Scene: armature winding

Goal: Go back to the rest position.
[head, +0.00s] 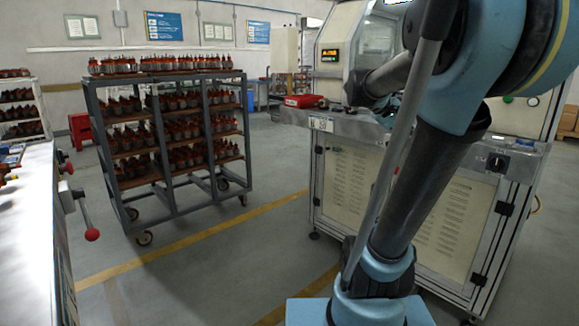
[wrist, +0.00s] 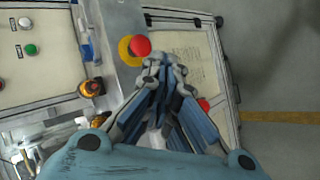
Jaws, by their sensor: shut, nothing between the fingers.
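My gripper (wrist: 165,68) shows in the wrist view with its blue and grey fingers drawn together, shut and empty. Its tips appear beside a red mushroom button (wrist: 140,46) on a yellow base; I cannot tell whether they touch it. In the head view my arm rises on the right in front of the machine, and the gripper is hidden behind or beyond the arm links.
A machine with a steel front ledge (head: 345,125) and cream panels (head: 350,185) stands close to my arm. A wheeled rack (head: 180,175) of armatures stands left of centre. A white bench (head: 35,220) with a red-knobbed lever (head: 92,234) is at left. Floor between is clear.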

